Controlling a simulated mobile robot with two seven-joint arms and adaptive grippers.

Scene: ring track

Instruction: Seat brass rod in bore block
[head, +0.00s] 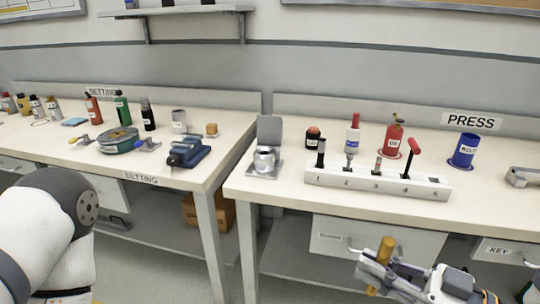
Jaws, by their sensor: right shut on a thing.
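A brass rod (386,249) is held in my right gripper (379,270) at the bottom right of the head view. The rod stands slightly tilted, with its upper part above the jaws and a bit showing below. The gripper is in front of the right bench, before its drawers. A grey metal fixture with a round, open-topped collar (265,162) and an upright back plate stands at the left end of that bench. I cannot tell for sure whether it is the bore block. My left gripper is out of view; only my left arm shows.
On the right bench (290,192), a white numbered block (378,181) holds several upright handled pieces. The left bench holds a blue vise (187,153) and several bottles.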

